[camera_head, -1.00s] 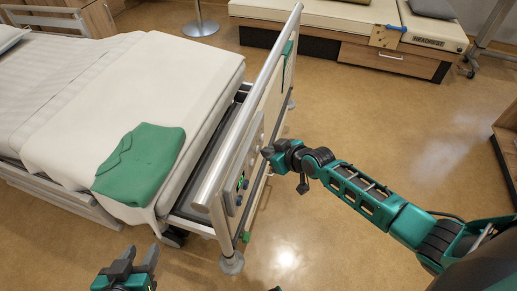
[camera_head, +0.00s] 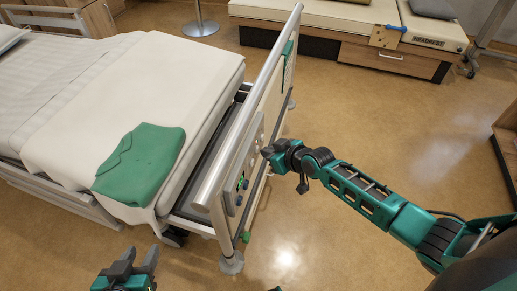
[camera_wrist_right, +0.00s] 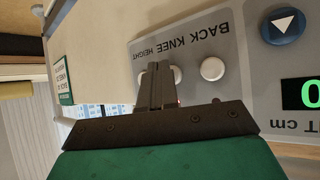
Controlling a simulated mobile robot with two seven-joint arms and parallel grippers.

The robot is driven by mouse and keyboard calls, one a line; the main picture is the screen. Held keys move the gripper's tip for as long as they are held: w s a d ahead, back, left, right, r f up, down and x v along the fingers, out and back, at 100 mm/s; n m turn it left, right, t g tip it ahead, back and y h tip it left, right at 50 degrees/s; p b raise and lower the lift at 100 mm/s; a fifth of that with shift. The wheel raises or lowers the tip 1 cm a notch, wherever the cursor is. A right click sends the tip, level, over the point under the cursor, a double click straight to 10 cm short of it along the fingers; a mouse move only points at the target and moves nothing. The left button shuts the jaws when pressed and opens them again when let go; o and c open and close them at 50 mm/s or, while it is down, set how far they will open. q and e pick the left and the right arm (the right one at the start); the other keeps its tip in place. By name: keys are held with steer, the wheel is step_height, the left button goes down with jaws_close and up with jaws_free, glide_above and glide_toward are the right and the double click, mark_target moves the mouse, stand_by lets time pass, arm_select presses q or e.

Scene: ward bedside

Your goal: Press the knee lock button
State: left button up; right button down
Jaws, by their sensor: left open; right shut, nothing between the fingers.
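The grey control panel (camera_head: 251,150) is on the outer face of the bed's footboard. In the right wrist view the panel (camera_wrist_right: 240,40) fills the right side, with the upside-down words BACK, KNEE and HEIGHT. A pale round button (camera_wrist_right: 212,69) is fully visible. A second one, the apparent knee button (camera_wrist_right: 178,75), is partly hidden behind my right fingers. My right gripper (camera_head: 266,153) is shut and empty, pointing at the panel; its fingertips (camera_wrist_right: 159,66) overlap that button's left edge. I cannot tell whether they touch. My left gripper (camera_head: 134,258) is open and empty, low at the left.
The panel also has a dark blue arrow button (camera_wrist_right: 283,25) and a green display (camera_wrist_right: 300,94). The footboard rail (camera_head: 250,105) rises beside my right gripper. A folded green garment (camera_head: 140,162) lies on the bed. The floor (camera_head: 340,125) right of the bed is clear.

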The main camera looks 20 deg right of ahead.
steer(key=shift+s+d, duration=0.35)
steer(key=shift+d, duration=0.05)
steer(key=s+d, duration=0.1)
steer(key=d, duration=0.1)
steer(key=s+d, duration=0.2)
stand_by(0.4)
steer(key=s+d+r, duration=0.2)
steer(key=s+d, duration=0.3)
steer(key=d, duration=0.1)
steer(key=shift+d, duration=0.2)
stand_by(0.4)
